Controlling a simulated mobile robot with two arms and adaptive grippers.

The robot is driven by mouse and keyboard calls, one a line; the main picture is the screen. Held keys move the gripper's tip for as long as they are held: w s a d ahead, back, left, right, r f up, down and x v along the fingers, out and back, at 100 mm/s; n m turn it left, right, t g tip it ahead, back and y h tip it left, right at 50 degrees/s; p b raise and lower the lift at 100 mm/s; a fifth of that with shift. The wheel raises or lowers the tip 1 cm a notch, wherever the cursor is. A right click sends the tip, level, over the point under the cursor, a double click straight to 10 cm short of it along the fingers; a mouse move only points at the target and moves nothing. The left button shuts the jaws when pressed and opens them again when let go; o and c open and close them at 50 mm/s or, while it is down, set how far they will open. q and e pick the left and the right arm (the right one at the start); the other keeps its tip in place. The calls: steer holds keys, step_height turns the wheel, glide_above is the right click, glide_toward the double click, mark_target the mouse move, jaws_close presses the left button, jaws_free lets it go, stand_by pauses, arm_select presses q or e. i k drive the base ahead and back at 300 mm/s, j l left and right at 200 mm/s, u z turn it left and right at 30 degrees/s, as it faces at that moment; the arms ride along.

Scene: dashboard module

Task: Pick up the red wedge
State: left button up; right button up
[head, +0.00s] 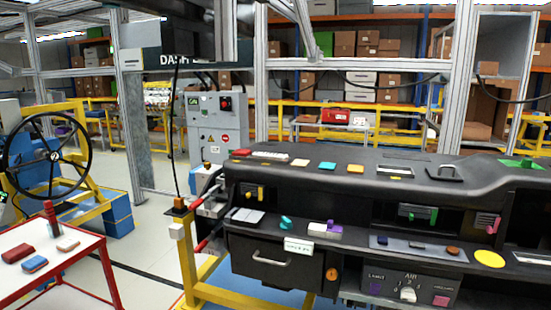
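A small red piece (241,153) lies on the top left end of the black dashboard (300,170). A dark red block (18,254) lies on the white-topped table (75,241) with red edges at lower left. Both are too small for me to tell which one is wedge-shaped. Neither of my grippers shows in the head view.
A blue block (35,264), a pale pink block (68,246) and an upright dark red object (50,214) are also on the table. Several coloured pieces sit on the dashboard. A yellow stand (189,262) is between table and dashboard. A steering wheel (48,155) stands at left.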

mark_target(50, 212)
steer(key=u, duration=1.3)
steer(key=i, duration=0.1)
